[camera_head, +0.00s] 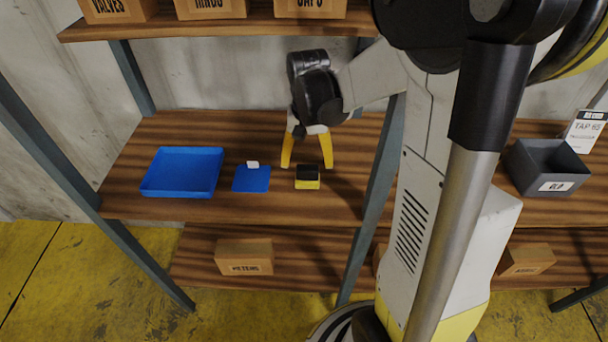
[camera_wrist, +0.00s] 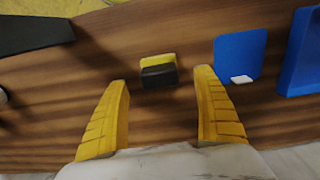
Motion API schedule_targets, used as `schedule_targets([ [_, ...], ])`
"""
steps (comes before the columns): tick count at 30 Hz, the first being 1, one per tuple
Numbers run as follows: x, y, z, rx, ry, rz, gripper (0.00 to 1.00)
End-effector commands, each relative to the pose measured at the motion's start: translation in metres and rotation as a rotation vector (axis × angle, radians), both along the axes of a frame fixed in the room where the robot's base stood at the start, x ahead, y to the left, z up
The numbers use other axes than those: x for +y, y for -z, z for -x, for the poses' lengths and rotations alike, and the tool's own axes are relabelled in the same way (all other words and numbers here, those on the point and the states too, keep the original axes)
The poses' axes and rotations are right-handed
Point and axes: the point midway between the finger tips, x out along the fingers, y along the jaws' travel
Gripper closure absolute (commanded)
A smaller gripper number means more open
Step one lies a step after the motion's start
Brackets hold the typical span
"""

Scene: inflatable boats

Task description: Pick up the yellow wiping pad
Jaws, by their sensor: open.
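The yellow wiping pad (camera_head: 307,184) has a black upper part and rests on the middle wooden shelf. My gripper (camera_head: 307,166) has two yellow fingers spread apart and pointing down toward the shelf, just behind the pad. In the wrist view my gripper (camera_wrist: 162,76) is open, with nothing between its fingers. The pad appears apart from both fingers.
A blue flat mat (camera_head: 251,180) with a small white piece (camera_head: 253,164) lies left of the pad. A blue tray (camera_head: 182,188) stands farther left. A grey bin (camera_head: 547,168) is at the right, beyond a shelf post (camera_head: 378,185). Labelled boxes (camera_head: 244,257) sit on other shelves.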

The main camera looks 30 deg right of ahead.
Motion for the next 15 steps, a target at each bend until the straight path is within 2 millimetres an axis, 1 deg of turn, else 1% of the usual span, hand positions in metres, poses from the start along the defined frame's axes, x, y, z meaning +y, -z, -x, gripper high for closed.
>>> schedule_targets([
  [5, -0.001, 0.013, 0.0, 0.0, 0.0, 0.0, 0.21],
  [9, -0.004, 0.037, -0.001, -0.001, 0.0, 0.001, 0.21],
  [12, -0.003, 0.051, -0.001, -0.001, -0.001, 0.001, 0.21],
  [15, -0.003, 0.055, -0.001, -0.001, -0.001, 0.0, 0.21],
])
